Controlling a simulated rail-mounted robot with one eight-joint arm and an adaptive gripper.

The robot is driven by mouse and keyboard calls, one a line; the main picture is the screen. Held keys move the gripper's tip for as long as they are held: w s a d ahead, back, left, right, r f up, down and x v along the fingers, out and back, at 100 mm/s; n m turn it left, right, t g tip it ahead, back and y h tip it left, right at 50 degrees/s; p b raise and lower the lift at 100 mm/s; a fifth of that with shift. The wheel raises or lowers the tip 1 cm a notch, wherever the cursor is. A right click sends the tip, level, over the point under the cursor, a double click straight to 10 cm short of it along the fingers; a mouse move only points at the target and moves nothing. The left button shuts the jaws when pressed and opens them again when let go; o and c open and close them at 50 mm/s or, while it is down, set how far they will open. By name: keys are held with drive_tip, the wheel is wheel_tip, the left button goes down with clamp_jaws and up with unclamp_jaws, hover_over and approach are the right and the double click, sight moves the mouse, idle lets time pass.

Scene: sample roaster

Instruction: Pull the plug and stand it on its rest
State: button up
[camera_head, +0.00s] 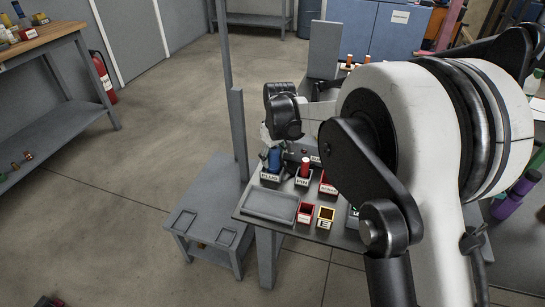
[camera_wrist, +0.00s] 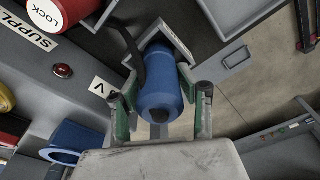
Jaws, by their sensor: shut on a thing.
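The blue plug (camera_wrist: 160,85) is between the two green-padded fingers of my gripper (camera_wrist: 160,118) in the wrist view. Its far end is inside a grey square holder (camera_wrist: 181,42); whether it bears on the bottom is hidden. In the head view the blue plug (camera_head: 274,158) is upright at the tray labelled PLUG (camera_head: 270,177), with my gripper (camera_head: 268,150) at its upper part, partly hidden by my arm. A blue ring-shaped socket (camera_wrist: 68,143) shows empty at the lower left of the wrist view.
A red pin (camera_head: 305,166) stands in the PIN holder beside the plug. A red LOCK piece (camera_wrist: 58,12) and a red lamp (camera_wrist: 63,71) are near the gripper. A grey tray (camera_head: 270,206) and small red and yellow boxes (camera_head: 326,217) sit at the table's front.

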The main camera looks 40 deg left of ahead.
drive_tip(key=o, duration=1.4)
drive_tip(key=r, duration=0.4)
drive_tip(key=d+r, duration=0.1)
drive_tip(key=r, duration=0.7)
drive_tip(key=shift+s+d, duration=0.1)
drive_tip(key=shift+d, duration=0.15)
